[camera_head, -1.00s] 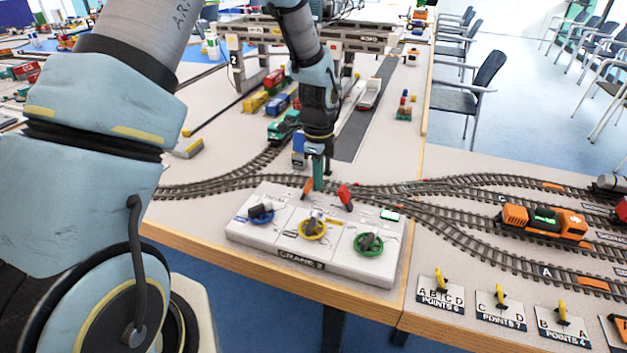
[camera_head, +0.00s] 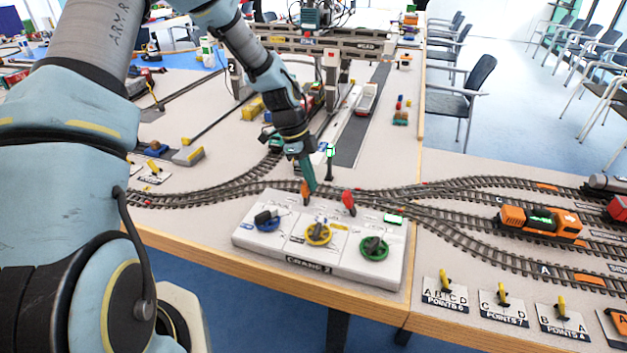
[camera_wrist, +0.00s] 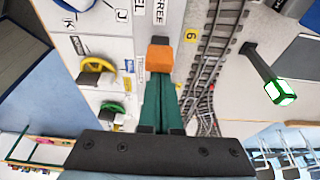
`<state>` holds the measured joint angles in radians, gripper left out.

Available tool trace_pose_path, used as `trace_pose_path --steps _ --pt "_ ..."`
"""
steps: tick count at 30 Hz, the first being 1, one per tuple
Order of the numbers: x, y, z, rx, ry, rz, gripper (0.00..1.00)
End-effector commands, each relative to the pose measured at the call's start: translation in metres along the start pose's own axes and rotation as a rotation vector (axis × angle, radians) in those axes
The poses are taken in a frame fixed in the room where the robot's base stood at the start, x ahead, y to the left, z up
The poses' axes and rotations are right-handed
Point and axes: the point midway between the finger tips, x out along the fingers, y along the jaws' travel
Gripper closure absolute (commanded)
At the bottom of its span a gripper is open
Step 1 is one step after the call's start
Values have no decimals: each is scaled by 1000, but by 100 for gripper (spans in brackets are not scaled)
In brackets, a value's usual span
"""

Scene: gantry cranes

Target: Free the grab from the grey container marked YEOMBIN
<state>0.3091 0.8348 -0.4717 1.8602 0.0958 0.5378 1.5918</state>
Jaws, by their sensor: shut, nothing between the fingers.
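The CRANE 2 control box (camera_head: 300,275) is a white panel at the table's front edge. An orange lever (camera_head: 305,191) and a red lever (camera_head: 348,201) stand at its back edge. My gripper (camera_head: 311,190) is shut and empty, its green fingers slanting down beside the orange lever. In the wrist view the fingertips (camera_wrist: 161,76) are at the orange lever's block (camera_wrist: 160,57), close to or touching it; I cannot tell which. The gantry crane (camera_head: 335,45) stands at the back. I cannot make out the grab or the container marked YEOMBIN.
Blue, yellow (camera_head: 318,234) and green (camera_head: 374,248) dials are on the box. Track runs close behind it. A green-lit signal post (camera_head: 330,157) stands near my fingers. An orange locomotive (camera_head: 541,222) is on the right-hand tracks. Points levers (camera_head: 445,283) line the front right.

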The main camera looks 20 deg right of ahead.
Motion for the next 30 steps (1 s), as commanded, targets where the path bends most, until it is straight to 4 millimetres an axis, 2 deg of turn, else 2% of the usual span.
trace_pose_path --steps 6,17,30 --pt "-2 0 7 -7 140 -1 100" --pt "-4 0 7 2 129 1 100" --pt "-19 0 2 2 129 1 100"
